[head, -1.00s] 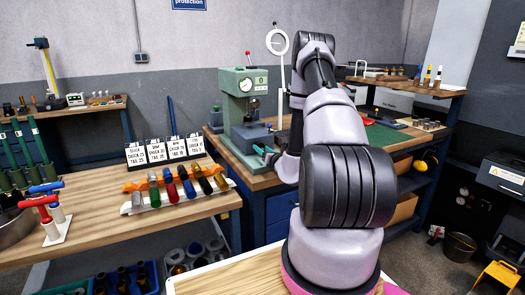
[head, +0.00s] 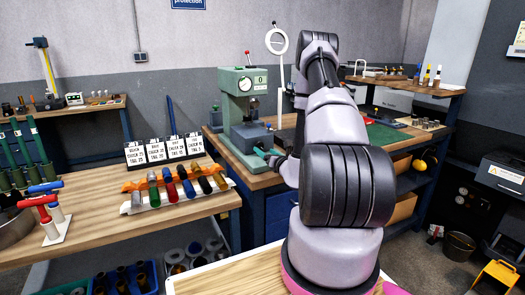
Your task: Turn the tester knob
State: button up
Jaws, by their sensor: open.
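The green hardness tester (head: 237,85) stands on the corner of the wooden bench, with a round dial on its head and a dark block on its base. The tester knob is too small or hidden for me to make out. My gripper (head: 265,154) shows small at the right front of the tester's base, with teal fingertips pointing at it. It is open, and I see nothing held in it. My own arm hides part of the gripper and the bench behind it. I cannot tell whether the fingertips touch the tester.
A front-left table (head: 100,216) holds a rack of coloured-handled tools (head: 172,190), number cards (head: 157,151) and red and blue handled tools (head: 45,207). A white ring lamp (head: 277,41) stands behind the tester. A green mat (head: 385,134) lies on the bench to the right.

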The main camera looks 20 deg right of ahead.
aim_at(260, 147)
jog(key=s, duration=0.7)
jog(key=shift+d, duration=0.1)
dwell(1.0)
jog(key=n, duration=0.3)
jog(key=w, duration=1)
jog(key=shift+w, duration=0.4)
